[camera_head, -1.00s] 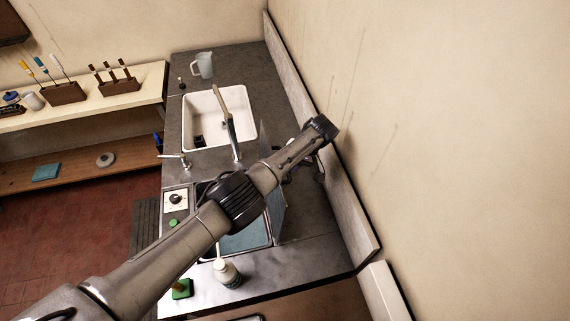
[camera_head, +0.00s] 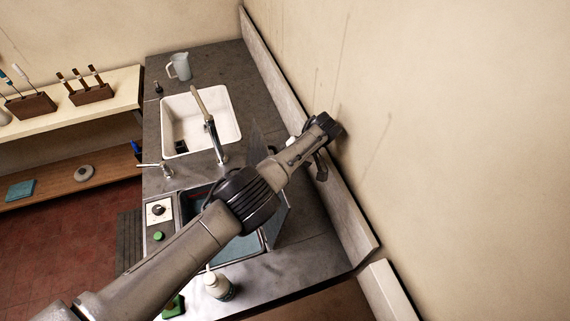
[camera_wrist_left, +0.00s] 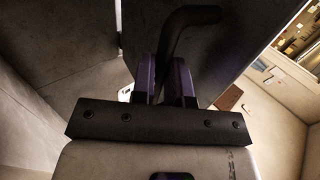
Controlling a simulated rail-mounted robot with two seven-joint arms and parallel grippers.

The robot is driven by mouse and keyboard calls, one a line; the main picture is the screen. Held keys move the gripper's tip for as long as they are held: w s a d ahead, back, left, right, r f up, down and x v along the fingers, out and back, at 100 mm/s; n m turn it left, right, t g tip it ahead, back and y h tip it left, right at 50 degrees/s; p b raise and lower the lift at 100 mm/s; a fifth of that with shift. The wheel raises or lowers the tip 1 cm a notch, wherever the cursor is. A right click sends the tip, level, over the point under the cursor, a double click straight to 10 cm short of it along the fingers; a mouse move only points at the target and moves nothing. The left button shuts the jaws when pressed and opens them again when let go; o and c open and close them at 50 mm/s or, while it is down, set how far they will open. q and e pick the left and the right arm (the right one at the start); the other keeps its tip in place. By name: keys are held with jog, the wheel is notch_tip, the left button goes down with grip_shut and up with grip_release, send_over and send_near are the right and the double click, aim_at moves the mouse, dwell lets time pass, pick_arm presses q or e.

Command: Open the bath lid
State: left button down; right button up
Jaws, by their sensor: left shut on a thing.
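The bath (camera_head: 250,246) is set into the near part of the metal counter, with a blue-grey inside partly hidden by my left arm. Its lid (camera_head: 284,214) stands raised, roughly upright, along the bath's wall side. My left gripper (camera_wrist_left: 166,78) has purple fingers closed around a dark curved handle (camera_wrist_left: 188,22) in the left wrist view. A dark panel, apparently the lid, fills the area behind it. In the head view, the left wrist is beyond the lid, close to the wall, and the fingertips are hard to make out. My right gripper is not in view.
The wall and its backsplash (camera_head: 345,205) are very close to my left wrist. A white sink (camera_head: 225,132) with a tap (camera_head: 212,135) lies behind the bath.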

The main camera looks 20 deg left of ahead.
pick_arm(q)
jog(key=shift+s+f, duration=0.15)
jog(key=shift+f, duration=0.3)
jog(key=c, duration=1.2)
grip_release()
jog(key=shift+s+d, duration=0.1)
jog(key=shift+c, duration=0.2)
jog(key=shift+o, duration=0.6)
jog(key=shift+r, duration=0.2)
jog(key=shift+r, duration=0.1)
